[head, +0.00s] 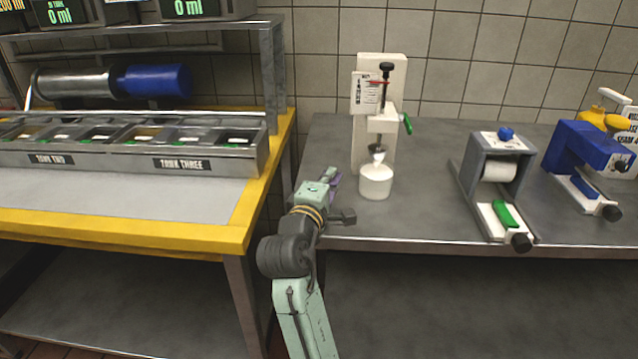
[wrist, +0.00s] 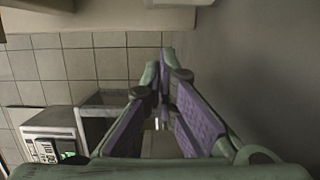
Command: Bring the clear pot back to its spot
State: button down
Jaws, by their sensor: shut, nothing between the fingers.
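A whitish, cloudy pot (head: 375,183) stands upright on the grey table, below the whisk of a white stand mixer (head: 397,125). It is the only pot I can make out, and its contents look white. My gripper (head: 335,178) is just left of the pot near the table's front left corner, apart from it. In the wrist view my gripper (wrist: 165,62) has its purple-padded fingers together at the tips with nothing between them. The pot is not clearly seen in the wrist view.
A grey roller device (head: 493,160) and a blue press (head: 585,155) stand to the right on the grey table (head: 435,215). A yellow-edged table (head: 130,235) with labelled tanks (head: 120,160) is to the left, across a narrow gap. The table between pot and roller is clear.

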aim_at(376, 181)
jog(key=shift+s+d, duration=0.1)
jog(key=shift+d, duration=1.45)
jog(key=d+p, duration=0.1)
jog(key=d, duration=1.1)
jog(key=shift+a, duration=0.15)
